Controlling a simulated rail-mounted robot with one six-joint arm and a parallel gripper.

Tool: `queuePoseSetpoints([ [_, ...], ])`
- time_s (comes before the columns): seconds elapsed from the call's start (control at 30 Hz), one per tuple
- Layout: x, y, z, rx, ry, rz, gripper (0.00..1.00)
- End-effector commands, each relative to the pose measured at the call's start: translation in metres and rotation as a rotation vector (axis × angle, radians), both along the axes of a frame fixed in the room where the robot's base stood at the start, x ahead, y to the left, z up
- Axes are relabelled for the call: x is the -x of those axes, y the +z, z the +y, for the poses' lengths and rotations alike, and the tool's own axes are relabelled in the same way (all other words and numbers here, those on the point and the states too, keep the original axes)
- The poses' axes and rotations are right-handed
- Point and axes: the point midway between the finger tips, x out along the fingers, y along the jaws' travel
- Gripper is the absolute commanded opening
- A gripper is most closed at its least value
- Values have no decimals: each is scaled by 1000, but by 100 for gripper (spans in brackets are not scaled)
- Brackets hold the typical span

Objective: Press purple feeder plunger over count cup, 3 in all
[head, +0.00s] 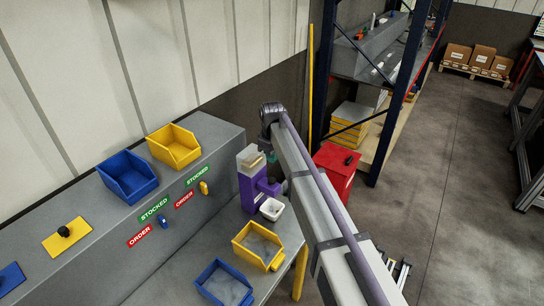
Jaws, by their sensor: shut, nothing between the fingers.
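The purple feeder (248,192) stands on the grey bench near its far right end, with a pale hopper top (250,158). A purple part juts out from its right side. A white count cup (271,208) sits just below and in front of that part. I cannot make out the plunger clearly, or whether anything lies in the cup. My arm crosses from the lower right up to a joint just above and right of the feeder. My gripper's fingers do not show; the area right of the feeder is partly hidden by my arm.
A yellow bin (257,246) and a blue bin (224,284) stand on the bench in front of the cup. Another blue bin (127,177) and yellow bin (174,146) sit on the raised ledge. A red cabinet (336,170) stands behind my arm. Open floor lies right.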

Motion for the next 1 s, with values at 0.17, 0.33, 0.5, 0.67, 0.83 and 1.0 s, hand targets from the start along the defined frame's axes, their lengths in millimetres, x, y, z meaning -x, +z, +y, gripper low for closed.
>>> queuePoseSetpoints([
  [0.17,0,-17,0,0,0,0,0],
  [0.33,0,-46,0,0,0,0,0],
  [0.5,0,-75,0,0,0,0,0],
  [0.67,0,-87,0,0,0,0,0],
  [0.83,0,-85,0,0,0,0,0],
  [1.0,0,-85,0,0,0,0,0],
])
